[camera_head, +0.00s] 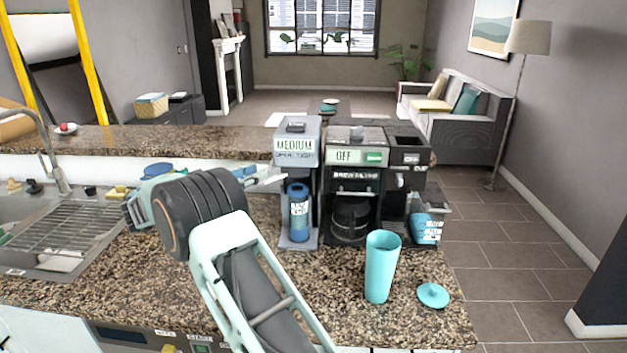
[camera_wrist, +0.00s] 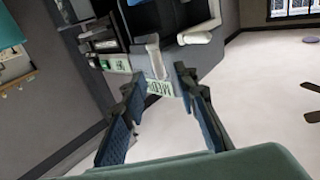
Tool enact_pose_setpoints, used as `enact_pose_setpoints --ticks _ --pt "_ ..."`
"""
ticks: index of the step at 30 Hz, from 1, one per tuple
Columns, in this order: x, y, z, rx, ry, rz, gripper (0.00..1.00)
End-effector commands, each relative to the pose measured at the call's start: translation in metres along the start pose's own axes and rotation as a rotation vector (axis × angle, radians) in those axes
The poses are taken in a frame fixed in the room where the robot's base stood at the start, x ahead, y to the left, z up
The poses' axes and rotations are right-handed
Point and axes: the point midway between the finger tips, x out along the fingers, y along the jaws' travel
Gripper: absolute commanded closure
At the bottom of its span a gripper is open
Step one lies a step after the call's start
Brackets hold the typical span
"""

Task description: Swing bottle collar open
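A blue bottle (camera_head: 299,212) with a white label stands upright in the bay of a grey machine (camera_head: 297,140) marked MEDIUM on the counter. A collar on the bottle is too small to make out. My gripper (camera_head: 268,177) is just left of this machine, above the bottle's height, with its fingers pointing right. In the wrist view my gripper (camera_wrist: 160,77) has its two fingers apart, with nothing held between them. The green MEDIUM label (camera_wrist: 160,87) shows tilted between the fingertips. Whether the fingers touch the machine I cannot tell. The bottle is not clear in the wrist view.
A coffee brewer (camera_head: 354,185) reading OFF stands right of the machine. A teal tumbler (camera_head: 381,268) and its lid (camera_head: 433,295) are at the counter's front right. A sink with a rack (camera_head: 75,222) is at left. The speckled counter (camera_head: 150,285) has bare room in front.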

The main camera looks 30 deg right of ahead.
Motion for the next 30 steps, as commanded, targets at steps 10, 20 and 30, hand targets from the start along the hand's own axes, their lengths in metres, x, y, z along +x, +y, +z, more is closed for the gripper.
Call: enact_pose_setpoints --ticks 10,20,30 --pt "-0.029 0.0 0.0 0.001 -0.001 -0.001 0.72" --pt "-0.05 0.0 0.0 0.0 0.0 0.0 0.72" --pt "-0.052 0.0 0.0 0.0 0.0 0.0 0.72"
